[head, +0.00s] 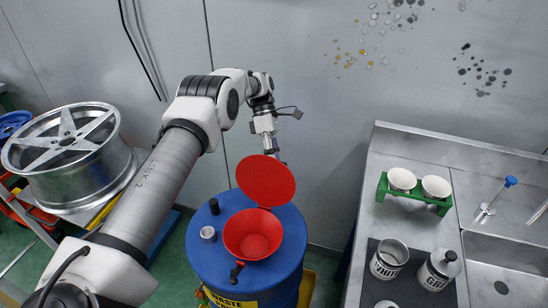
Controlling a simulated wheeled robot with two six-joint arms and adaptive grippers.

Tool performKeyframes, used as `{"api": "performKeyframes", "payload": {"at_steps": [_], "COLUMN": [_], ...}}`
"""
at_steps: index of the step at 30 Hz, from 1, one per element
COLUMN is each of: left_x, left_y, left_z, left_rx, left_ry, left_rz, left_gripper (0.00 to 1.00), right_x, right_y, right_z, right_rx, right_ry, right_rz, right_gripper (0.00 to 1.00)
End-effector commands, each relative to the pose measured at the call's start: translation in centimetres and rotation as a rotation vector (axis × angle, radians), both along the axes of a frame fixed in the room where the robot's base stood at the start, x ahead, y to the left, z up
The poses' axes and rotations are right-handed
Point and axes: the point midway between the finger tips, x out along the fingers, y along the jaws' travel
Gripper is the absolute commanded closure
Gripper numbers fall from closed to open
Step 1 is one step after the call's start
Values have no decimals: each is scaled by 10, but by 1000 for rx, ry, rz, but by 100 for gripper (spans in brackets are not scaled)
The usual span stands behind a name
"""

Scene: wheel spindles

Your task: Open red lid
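A round red lid (266,180) stands raised, hinged at the back of a red funnel (252,236) on a blue drum (205,262). The funnel's mouth is uncovered and its inside shows. A black latch (236,270) sticks out at the funnel's front. My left arm comes in from the left and reaches over the drum. My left gripper (276,152) is at the upper edge of the lid, partly hidden behind it. I cannot tell whether its fingers touch the lid or whether they are open. My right gripper is not in view.
A black cap (214,206) and a silver cap (208,233) sit on the drum top. A metal wheel (68,155) stands at left. At right, a steel counter (408,232) holds a green rack (412,194) with white cups, a can (389,259) and a bottle (439,269).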

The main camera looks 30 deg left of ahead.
Motion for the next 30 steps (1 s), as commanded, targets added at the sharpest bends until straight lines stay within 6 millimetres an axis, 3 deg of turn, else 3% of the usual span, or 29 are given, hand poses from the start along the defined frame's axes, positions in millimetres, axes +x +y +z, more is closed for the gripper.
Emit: {"api": "performKeyframes", "payload": {"at_steps": [10, 18, 22, 30], "left_x": [2, 2, 2, 2], "left_y": [0, 1, 1, 1], "left_z": [15, 75, 95, 101], "left_rx": [-1, -1, -1, 0], "left_ry": [-7, -6, -3, -1], "left_rz": [1, 0, 1, 1], "left_gripper": [63, 63, 63, 63], "right_x": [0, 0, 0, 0], "right_y": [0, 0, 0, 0], "right_z": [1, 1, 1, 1], "right_rx": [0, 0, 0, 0], "right_ry": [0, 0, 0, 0], "right_rz": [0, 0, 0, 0], "right_gripper": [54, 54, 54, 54]}}
